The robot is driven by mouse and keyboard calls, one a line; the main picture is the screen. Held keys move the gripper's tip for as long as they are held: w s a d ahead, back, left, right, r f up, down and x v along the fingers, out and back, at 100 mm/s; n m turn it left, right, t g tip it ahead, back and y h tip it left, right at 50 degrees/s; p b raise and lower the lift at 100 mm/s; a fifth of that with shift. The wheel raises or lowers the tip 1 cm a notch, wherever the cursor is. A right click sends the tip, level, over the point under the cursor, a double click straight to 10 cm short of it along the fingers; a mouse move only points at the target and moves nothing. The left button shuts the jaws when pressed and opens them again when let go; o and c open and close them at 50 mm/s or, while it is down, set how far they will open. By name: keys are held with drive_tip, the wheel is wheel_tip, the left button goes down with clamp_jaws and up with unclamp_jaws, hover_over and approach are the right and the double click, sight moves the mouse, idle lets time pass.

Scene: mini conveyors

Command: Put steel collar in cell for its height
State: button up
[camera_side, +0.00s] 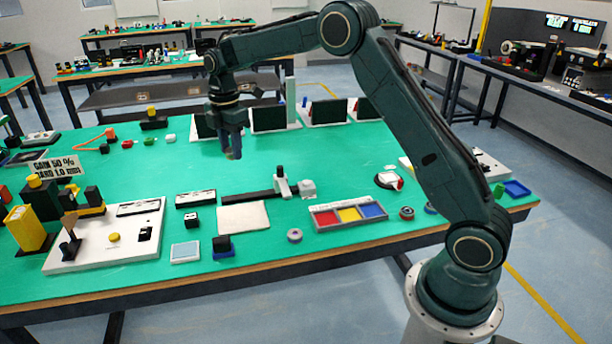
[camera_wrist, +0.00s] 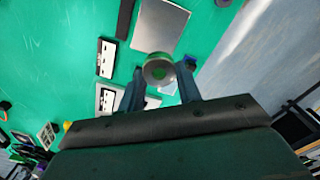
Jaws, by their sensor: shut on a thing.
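My gripper (camera_side: 232,152) hangs above the green table, left of centre in the side view and well clear of the tray. In the wrist view my gripper (camera_wrist: 160,80) is shut on a round steel collar (camera_wrist: 158,57), with green showing through its hole. The collar cannot be made out clearly between the fingers in the side view. A tray (camera_side: 315,228) with red, yellow and blue cells lies near the table's front edge, to the right. Its cells look empty. A height gauge with an upright post (camera_side: 281,181) on a dark bar stands behind the tray.
A white panel (camera_side: 90,257) with small devices fills the front left. Dark upright panels (camera_side: 270,118) stand behind.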

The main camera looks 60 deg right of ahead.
drive_tip(key=shift+s+a+f+m, duration=0.3)
drive_tip(key=shift+f+m, duration=0.2)
drive_tip(key=shift+f, duration=0.05)
drive_tip(key=s+a+f+m, duration=0.3)
drive_tip(key=s+f+m, duration=0.3)
drive_tip(key=s+m, duration=0.1)
drive_tip(key=s+a+f+m, duration=0.3)
drive_tip(key=s+f+m, duration=0.3)
drive_tip(key=s+m, duration=0.1)
drive_tip(key=shift+f+m, duration=0.35)
drive_tip(key=shift+m, duration=0.05)
drive_tip(key=shift+d, duration=0.1)
